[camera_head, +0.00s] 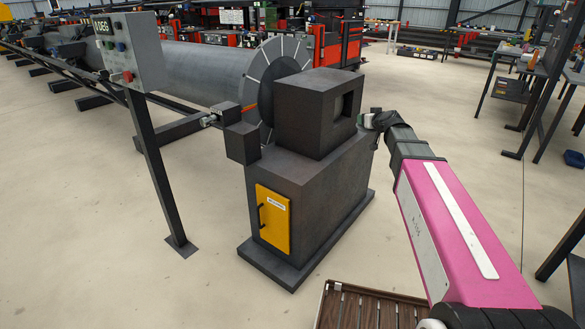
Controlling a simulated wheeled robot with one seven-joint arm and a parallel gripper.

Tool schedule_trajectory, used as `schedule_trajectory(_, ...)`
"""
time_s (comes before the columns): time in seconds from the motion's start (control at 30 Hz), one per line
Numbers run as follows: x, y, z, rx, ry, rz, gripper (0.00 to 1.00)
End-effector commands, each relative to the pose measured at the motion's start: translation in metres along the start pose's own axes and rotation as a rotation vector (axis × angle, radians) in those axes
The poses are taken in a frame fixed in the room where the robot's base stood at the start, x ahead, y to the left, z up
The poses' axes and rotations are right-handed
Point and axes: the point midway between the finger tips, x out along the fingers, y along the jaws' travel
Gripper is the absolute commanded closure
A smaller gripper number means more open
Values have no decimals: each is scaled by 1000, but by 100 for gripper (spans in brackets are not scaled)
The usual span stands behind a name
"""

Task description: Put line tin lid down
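My pink arm reaches from the lower right up to the dark machine housing (315,185). My gripper (369,120) is small in the picture, at the right side of the housing's upper block (305,112). A small pale patch shows at the gripper, but I cannot tell what it is. Whether the fingers are open or shut, and whether they touch the housing, is too small to tell. I cannot make out a tin or a lid anywhere in the view.
A control box (130,50) stands on a post at left. Behind the housing are a slotted disc (282,75) and a long grey cylinder (205,72). A yellow door (273,217) is on the housing's front. A brown slatted tray (365,308) lies at the bottom. Benches stand right.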

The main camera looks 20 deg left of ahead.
Motion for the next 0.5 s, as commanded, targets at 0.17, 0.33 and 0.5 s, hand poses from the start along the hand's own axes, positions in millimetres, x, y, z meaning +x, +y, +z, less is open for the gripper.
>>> schedule_trajectory(0.17,49,-87,31,-69,-2,-241,66)
schedule_trajectory(0.33,78,-166,55,-133,1,-447,66)
schedule_trajectory(0.5,92,-222,71,-177,3,-583,66)
